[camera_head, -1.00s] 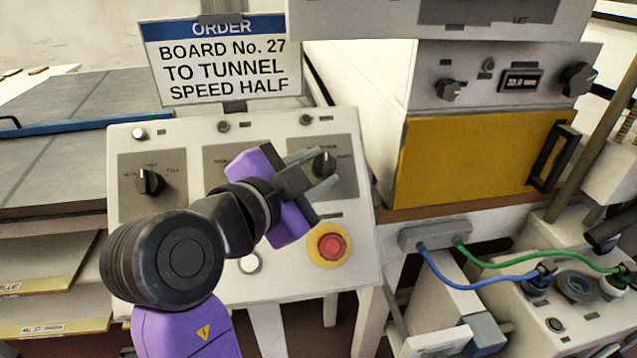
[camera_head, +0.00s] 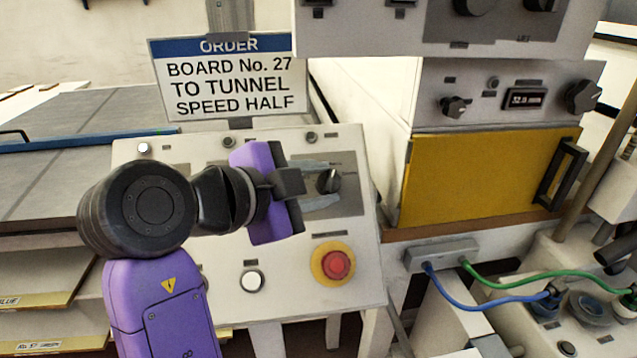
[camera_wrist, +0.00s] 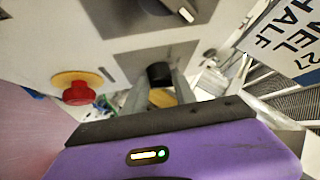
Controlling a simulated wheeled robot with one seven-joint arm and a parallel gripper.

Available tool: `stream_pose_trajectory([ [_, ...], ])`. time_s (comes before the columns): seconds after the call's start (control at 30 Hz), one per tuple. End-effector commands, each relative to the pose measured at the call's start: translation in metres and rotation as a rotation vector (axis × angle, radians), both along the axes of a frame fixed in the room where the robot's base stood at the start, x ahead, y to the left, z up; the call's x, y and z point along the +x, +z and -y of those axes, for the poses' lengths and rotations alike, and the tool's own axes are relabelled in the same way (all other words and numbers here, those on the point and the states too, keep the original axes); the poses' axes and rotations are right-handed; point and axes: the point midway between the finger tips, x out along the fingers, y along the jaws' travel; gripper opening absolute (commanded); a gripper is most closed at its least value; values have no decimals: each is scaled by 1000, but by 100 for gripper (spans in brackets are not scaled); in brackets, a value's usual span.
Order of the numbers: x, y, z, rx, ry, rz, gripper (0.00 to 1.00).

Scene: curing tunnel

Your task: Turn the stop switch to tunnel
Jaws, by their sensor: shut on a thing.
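The stop switch looks to be the black rotary knob (camera_head: 333,180) on the right-hand dark plate of the sloped white console. Its labels are too small to read. My gripper (camera_head: 322,184) comes in from the left, with one grey finger above the knob and one below, shut on it. In the wrist view the dark knob (camera_wrist: 160,74) sits between the two fingers (camera_wrist: 157,92). The fingers and gripper body hide part of the plate and most of the console's middle. The order sign (camera_head: 232,85) reads "Board No. 27 to tunnel speed half".
A red stop button (camera_head: 335,265) on a yellow collar sits just below the knob, with a white button (camera_head: 252,281) left of it. A yellow oven door (camera_head: 490,178) stands to the right. Another knob (camera_wrist: 155,6) shows at the wrist view's top.

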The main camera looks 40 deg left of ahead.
Motion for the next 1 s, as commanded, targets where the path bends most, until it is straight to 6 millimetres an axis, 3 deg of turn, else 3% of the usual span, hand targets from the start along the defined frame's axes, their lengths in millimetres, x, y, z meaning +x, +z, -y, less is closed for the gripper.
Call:
stream_pose_trajectory([
  [0.03,1,-1,-1,1,2,0,0],
  [0.07,1,-1,-1,1,2,0,37],
  [0.17,1,-1,0,0,2,0,54],
  [0.57,-7,2,-1,-1,3,0,54],
  [1.0,-65,26,0,0,3,0,54],
])
